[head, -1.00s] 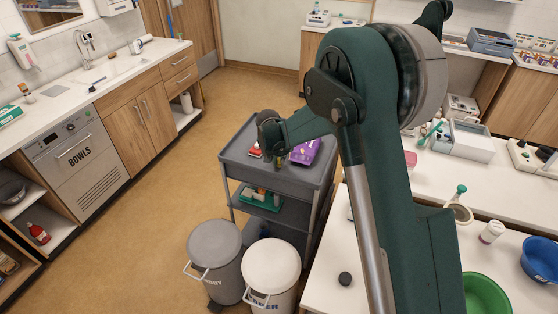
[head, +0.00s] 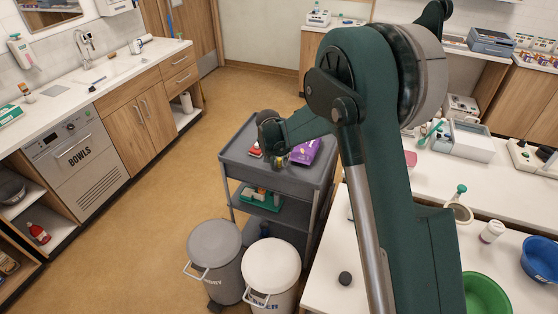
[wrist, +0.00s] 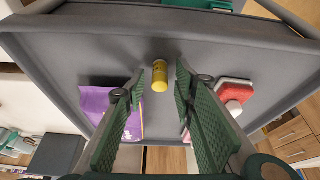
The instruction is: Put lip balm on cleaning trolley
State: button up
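The yellow cylinder that looks like the lip balm (wrist: 160,76) is at the trolley's top tray in the wrist view, between my fingertips. I cannot tell whether it stands or lies. My gripper (wrist: 163,72) is open, with a small gap showing on each side of the cylinder. In the head view my gripper (head: 278,163) is low over the near part of the grey cleaning trolley (head: 240,165). The cylinder is small and hard to make out there. The trolley's tray surface also shows in the wrist view (wrist: 100,55).
A purple packet (head: 306,151) and a red-and-white item (head: 255,150) lie on the top tray, on either side of my gripper. A green item (head: 262,201) sits on the lower shelf. Grey (head: 214,243) and white (head: 270,266) bins stand in front.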

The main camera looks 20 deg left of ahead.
jog(key=v, duration=1.2)
jog(key=shift+r, duration=0.1)
dwell(0.6)
jog(key=s+d+r, duration=0.4)
jog(key=d+r, duration=0.2)
jog(key=d, duration=0.6)
jog(key=s+d+r, duration=0.3)
jog(key=d+r, duration=0.4)
jog(key=d, duration=0.4)
jog(key=s+d+r, duration=0.4)
jog(key=d+r, duration=0.2)
jog(key=d, duration=0.6)
jog(key=s+d+f+t, duration=0.2)
jog(key=s+d, duration=1.9)
jog(key=s, duration=0.3)
jog(key=shift+s+d+f+m+t, duration=0.3)
jog(key=shift+s+d+f, duration=0.05)
jog(key=shift+s+d, duration=0.05)
